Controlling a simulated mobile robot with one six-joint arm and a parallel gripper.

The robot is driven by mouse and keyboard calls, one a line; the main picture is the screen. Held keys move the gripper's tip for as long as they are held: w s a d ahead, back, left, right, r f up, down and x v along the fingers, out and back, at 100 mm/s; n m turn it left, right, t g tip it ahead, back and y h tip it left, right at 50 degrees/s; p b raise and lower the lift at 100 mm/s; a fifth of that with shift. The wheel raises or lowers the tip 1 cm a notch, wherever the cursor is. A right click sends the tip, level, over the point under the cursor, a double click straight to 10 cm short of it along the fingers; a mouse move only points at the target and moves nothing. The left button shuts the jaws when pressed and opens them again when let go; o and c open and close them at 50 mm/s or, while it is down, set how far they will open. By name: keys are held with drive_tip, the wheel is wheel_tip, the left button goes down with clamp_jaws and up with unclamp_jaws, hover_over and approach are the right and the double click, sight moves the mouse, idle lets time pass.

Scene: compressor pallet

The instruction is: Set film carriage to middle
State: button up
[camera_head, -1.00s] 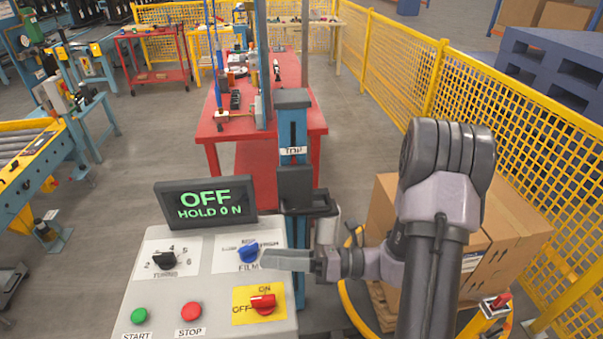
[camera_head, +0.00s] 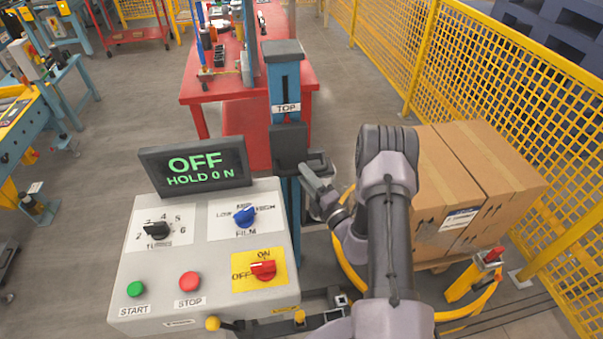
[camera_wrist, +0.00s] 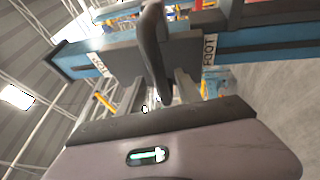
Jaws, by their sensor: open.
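The film carriage (camera_head: 289,146) is a dark grey block on the blue mast (camera_head: 284,78), just below the TOP label. It also shows in the wrist view (camera_wrist: 187,52), with a dark curved handle (camera_wrist: 151,45) sticking out towards my camera. My gripper (camera_head: 308,170) is at the carriage's right side in the head view. In the wrist view my gripper (camera_wrist: 158,88) is open, its two fingers on either side of the handle's lower end. I cannot tell whether either finger touches it. A white label (camera_wrist: 209,51) on the mast reads FOOT.
The control panel (camera_head: 205,235) stands left of the mast, with a blue FILM knob (camera_head: 243,216) and a red switch (camera_head: 263,270). Its display (camera_head: 195,166) reads OFF, HOLD 0 N. Cartons (camera_head: 470,185) and yellow mesh fence (camera_head: 480,80) stand on the right.

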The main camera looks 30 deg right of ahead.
drive_tip(key=shift+x, duration=1.15)
drive_tip(key=shift+s, duration=0.1)
clamp_jaws()
idle(0.4)
